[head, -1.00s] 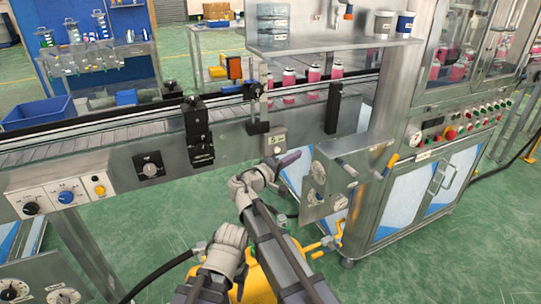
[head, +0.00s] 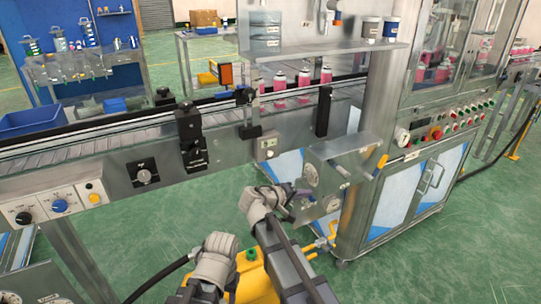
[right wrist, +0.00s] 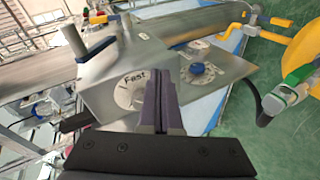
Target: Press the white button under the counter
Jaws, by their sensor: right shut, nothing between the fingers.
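A small pale switch box (head: 268,146) is on the front of the conveyor counter in the head view. It looks whitish, but its details are too small to tell. My right gripper (head: 297,193) is below and right of it, apart from it, beside a metal control panel (head: 340,165). In the right wrist view the dark fingers (right wrist: 160,98) are together and empty. They overlap the edge of a round dial marked "Fast" (right wrist: 131,90); whether they touch it I cannot tell. My left gripper cannot be made out.
A blue knob (right wrist: 203,72) is on the plate beyond my fingers. A white panel (head: 62,203) with knobs and an orange-yellow button is at left. Cans (head: 303,78) stand on the conveyor. Green floor is open at lower right.

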